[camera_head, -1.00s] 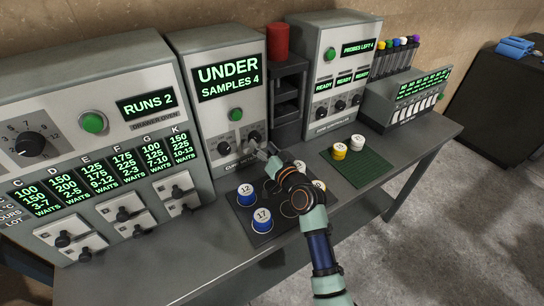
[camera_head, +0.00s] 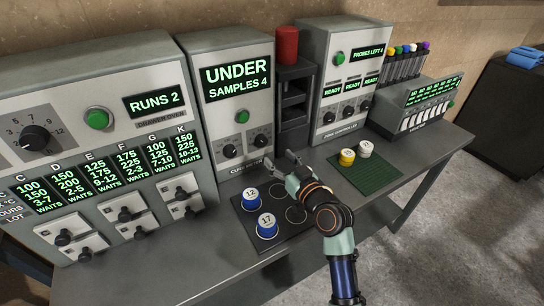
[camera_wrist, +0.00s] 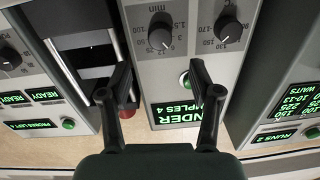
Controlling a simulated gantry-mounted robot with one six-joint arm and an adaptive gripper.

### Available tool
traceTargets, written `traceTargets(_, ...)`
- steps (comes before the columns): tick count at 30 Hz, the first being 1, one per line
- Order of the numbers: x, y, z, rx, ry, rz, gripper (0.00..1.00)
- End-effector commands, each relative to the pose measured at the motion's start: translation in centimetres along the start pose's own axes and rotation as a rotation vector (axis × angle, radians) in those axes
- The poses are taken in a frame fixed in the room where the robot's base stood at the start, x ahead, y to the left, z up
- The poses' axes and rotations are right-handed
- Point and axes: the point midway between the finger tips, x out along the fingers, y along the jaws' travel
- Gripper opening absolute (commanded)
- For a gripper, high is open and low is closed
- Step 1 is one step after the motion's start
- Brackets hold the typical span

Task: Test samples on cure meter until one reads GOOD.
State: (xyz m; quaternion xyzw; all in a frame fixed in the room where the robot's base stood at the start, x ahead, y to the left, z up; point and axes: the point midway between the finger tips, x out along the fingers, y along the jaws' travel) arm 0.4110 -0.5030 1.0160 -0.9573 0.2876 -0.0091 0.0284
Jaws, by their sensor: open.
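The cure meter (camera_head: 231,138) stands at the back of the bench, and its display (camera_head: 238,80) reads UNDER, SAMPLES 4. It has a green button (camera_head: 242,116) and two knobs, also seen upside down in the wrist view (camera_wrist: 160,32). Blue samples 12 (camera_head: 250,196) and 17 (camera_head: 267,225) sit on the dark ringed mat (camera_head: 256,248). A yellow sample (camera_head: 347,157) and a white sample (camera_head: 365,149) sit on the green mat (camera_head: 372,180). My gripper (camera_head: 282,163) is open and empty in front of the meter's lower right; in the wrist view its fingers (camera_wrist: 160,75) frame the meter front. My arm hides part of the dark mat.
The drawer oven (camera_head: 160,80) is left of the meter, its display reading RUNS 2. A dark rack (camera_head: 294,95) with a red cylinder (camera_head: 287,45) on top stands right of it. Beyond are the probe controller (camera_head: 335,125) and a unit with coloured tubes (camera_head: 405,65).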

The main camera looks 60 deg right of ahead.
Motion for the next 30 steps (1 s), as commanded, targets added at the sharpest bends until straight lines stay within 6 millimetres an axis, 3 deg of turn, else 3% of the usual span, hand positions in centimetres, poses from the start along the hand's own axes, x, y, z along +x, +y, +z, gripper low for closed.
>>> traceTargets(3, 0.9, 0.2, 0.0, -0.15, 0.001, -0.012, 0.63)
traceTargets(8, 1.4, 0.2, -0.1, -0.174, 0.0, -0.015, 0.63)
traceTargets(21, 8.3, 0.1, 0.0, -0.172, 0.0, -0.014, 0.63)
traceTargets(30, 8.8, 0.1, -0.2, -0.171, 0.0, -0.014, 0.63)
